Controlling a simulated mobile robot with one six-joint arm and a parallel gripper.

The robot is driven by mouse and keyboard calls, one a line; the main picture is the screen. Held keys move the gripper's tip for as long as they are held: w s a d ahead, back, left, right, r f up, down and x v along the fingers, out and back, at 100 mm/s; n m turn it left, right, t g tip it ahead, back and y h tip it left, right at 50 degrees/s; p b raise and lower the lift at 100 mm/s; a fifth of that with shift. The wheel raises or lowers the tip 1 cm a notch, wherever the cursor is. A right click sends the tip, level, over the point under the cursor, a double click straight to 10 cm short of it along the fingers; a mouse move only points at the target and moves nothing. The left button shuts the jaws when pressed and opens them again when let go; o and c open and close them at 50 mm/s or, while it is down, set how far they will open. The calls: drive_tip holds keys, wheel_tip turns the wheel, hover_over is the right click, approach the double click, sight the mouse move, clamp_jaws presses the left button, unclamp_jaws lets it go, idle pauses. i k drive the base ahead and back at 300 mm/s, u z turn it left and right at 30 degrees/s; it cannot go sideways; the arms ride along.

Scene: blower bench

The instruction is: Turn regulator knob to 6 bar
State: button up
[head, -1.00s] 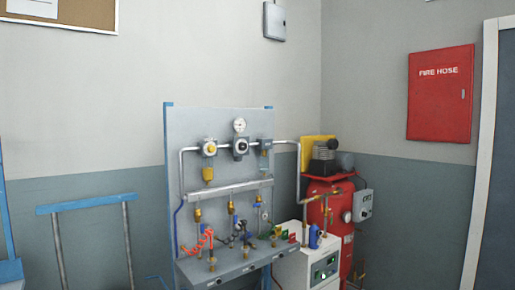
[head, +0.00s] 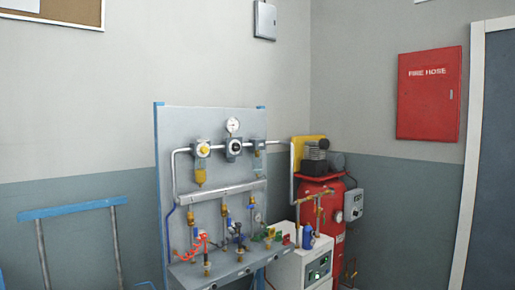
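The regulator (head: 235,147) sits in the upper middle of the grey panel (head: 180,125), in the pipe line between two filter units. It has a dark round front; its scale is too small to read. A round white pressure gauge (head: 233,125) stands just above it, and its needle reading is too small to tell. My gripper is not in the head view, so its distance from the regulator does not show.
A bench ledge with fittings and a red coiled hose (head: 200,242) juts out below the panel. A white cabinet (head: 289,268) and red compressor tank (head: 322,205) stand at right. A blue-topped rail frame (head: 72,210) stands at left. A red fire hose box (head: 429,93) hangs at right.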

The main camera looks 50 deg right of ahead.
sight(236, 146)
drive_tip(key=u, duration=0.8)
drive_tip(key=k, duration=0.1)
drive_tip(key=z, duration=2.2)
drive_tip(key=k, duration=0.9)
drive_tip(key=u, duration=0.15)
drive_tip(key=i, duration=0.75)
drive_tip(key=z, duration=0.05)
